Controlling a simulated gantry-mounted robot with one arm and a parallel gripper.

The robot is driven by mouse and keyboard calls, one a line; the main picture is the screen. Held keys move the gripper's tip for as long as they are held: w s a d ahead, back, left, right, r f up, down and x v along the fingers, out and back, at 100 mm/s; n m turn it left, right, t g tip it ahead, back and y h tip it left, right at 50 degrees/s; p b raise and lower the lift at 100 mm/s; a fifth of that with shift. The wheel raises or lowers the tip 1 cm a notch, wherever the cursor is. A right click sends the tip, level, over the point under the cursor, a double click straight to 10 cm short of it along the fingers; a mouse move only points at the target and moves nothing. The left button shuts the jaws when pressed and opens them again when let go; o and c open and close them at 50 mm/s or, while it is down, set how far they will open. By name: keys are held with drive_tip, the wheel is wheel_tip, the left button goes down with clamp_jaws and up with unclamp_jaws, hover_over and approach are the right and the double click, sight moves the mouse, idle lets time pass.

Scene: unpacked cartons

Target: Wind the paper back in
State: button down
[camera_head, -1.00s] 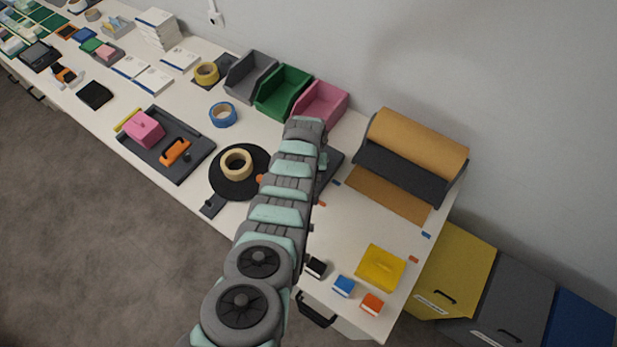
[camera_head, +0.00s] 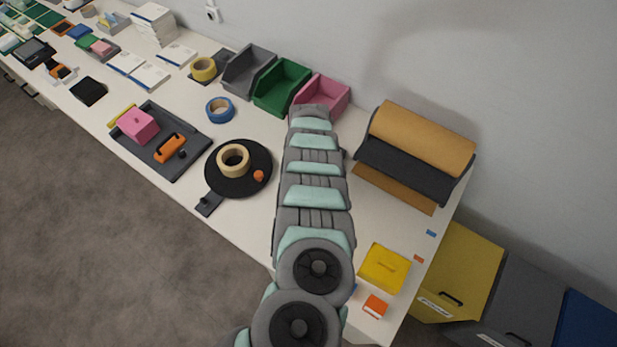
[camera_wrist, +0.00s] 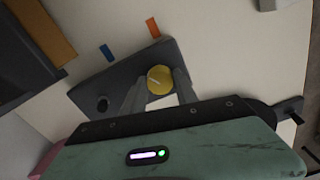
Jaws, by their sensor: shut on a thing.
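A brown paper roll (camera_head: 425,138) sits in a dark dispenser (camera_head: 405,172) at the right end of the table. A short strip of brown paper (camera_head: 395,189) lies out in front of it. The paper also shows at the upper left of the wrist view (camera_wrist: 45,28). In the wrist view, my gripper (camera_wrist: 161,88) is shut on a round yellow knob (camera_wrist: 159,76), which stands on a dark flat plate (camera_wrist: 120,84). A dark round peg (camera_wrist: 102,104) is at the plate's other end. My arm hides the gripper and knob in the head view.
Blue (camera_head: 431,233) and orange (camera_head: 419,259) marks lie on the table near the paper. A yellow box (camera_head: 384,267) and an orange block (camera_head: 375,306) are at the front right. A black disc with a tape ring (camera_head: 233,158) is left of my arm; bins (camera_head: 282,88) stand behind.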

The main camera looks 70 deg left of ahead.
drive_tip(key=n+b, duration=0.3)
drive_tip(key=shift+w+f+n, duration=0.15)
drive_tip(key=shift+f+n, duration=0.05)
drive_tip(key=shift+n, duration=0.1)
drive_tip(key=n+b, duration=0.2)
drive_tip(key=shift+n, duration=0.4)
drive_tip(key=n+b, duration=0.3)
drive_tip(key=n, duration=0.1)
drive_tip(key=shift+r+n, duration=0.15)
drive_tip(key=shift+n, duration=0.25)
drive_tip(key=shift+r, duration=0.1)
drive_tip(key=c, duration=0.9)
unclamp_jaws()
drive_tip(key=shift+c, duration=0.2)
